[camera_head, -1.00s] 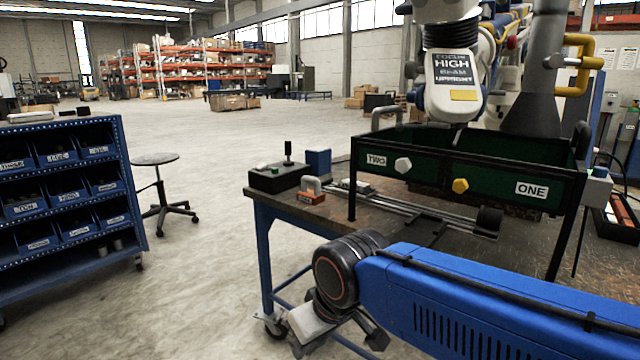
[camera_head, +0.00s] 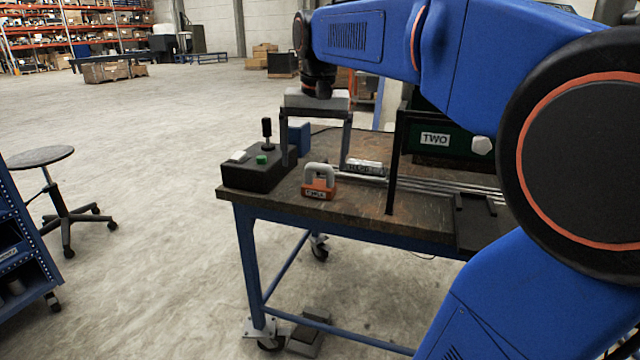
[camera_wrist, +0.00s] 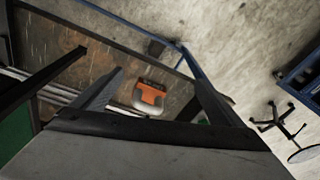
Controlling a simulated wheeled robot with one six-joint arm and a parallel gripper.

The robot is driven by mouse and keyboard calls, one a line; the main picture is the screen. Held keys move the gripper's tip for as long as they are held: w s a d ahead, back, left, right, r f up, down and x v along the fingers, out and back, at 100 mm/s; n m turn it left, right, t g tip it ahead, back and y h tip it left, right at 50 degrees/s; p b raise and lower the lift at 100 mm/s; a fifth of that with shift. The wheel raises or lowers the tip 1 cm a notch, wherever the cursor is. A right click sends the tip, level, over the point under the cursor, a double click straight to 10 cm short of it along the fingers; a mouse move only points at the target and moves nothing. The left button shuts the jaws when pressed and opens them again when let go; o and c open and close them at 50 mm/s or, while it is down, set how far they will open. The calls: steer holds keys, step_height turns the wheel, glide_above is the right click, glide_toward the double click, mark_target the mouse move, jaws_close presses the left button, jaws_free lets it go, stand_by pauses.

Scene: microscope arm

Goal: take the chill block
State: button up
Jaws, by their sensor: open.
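The chill block is an orange block with a grey arched handle and a label (camera_head: 317,188). It sits upright near the left front corner of the workbench (camera_head: 360,208). My gripper (camera_head: 316,168) is open and empty, pointing down over that corner with its fingers wide apart. In the head view the handle shows low between the fingers. In the wrist view the chill block (camera_wrist: 149,95) lies between the two fingers (camera_wrist: 155,70), apart from both. The exact height of the fingertips above it is hard to tell.
A black control box (camera_head: 258,172) with a lever and green button stands left of the block, close to one finger. A blue box (camera_head: 299,139) is behind. Metal rails (camera_head: 440,187) and a dark green panel marked TWO (camera_head: 455,147) are to the right.

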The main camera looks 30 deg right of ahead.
mark_target(319, 184)
steer(key=w+d+r+m+g, duration=0.2)
steer(key=w+d+r+m, duration=0.3)
steer(key=w+d, duration=0.4)
steer(key=shift+n, duration=0.6)
steer(key=f, duration=1.1)
steer(key=w+a+f, duration=0.1)
steer(key=f, duration=0.4)
steer(key=shift+w+a+f, duration=0.1)
steer(key=shift+f, duration=0.2)
steer(key=c, duration=2)
steer(key=shift+r, duration=0.1)
steer(key=shift+c, duration=0.8)
steer(key=shift+r, duration=0.1)
